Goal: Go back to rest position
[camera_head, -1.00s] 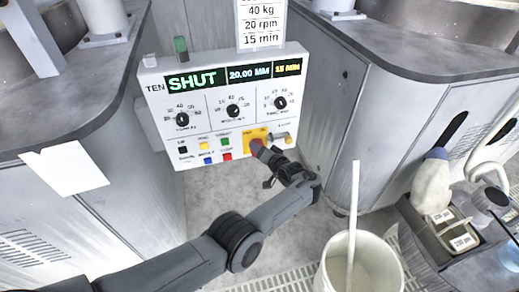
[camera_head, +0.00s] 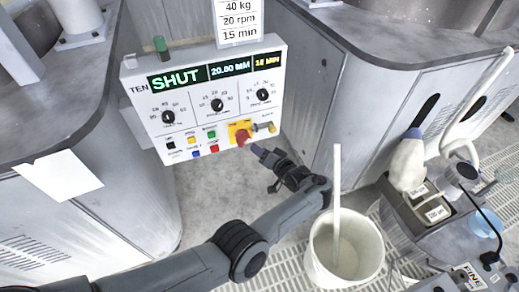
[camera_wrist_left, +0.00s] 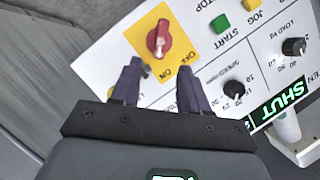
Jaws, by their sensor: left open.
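The white control panel (camera_head: 205,105) stands between two grey machine cabinets, with a green "SHUT" display, dials and coloured buttons. Its red rotary knob (camera_head: 243,137) sits on a yellow plate; both also show in the left wrist view, the knob (camera_wrist_left: 159,40) just beyond my fingertips. My left gripper (camera_head: 264,157) is in front of the panel's lower right, below and right of the knob and apart from it. In the wrist view its two purple fingers (camera_wrist_left: 161,82) are spread with nothing between them. My right gripper is in neither view.
A white bucket (camera_head: 318,268) with an upright stick stands on a floor grating, right of my left arm. A cart at the right holds a tray (camera_head: 408,216) with a pale cloth-like item and labelled containers. Grey cabinets (camera_head: 345,110) flank the panel. Bare floor lies below it.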

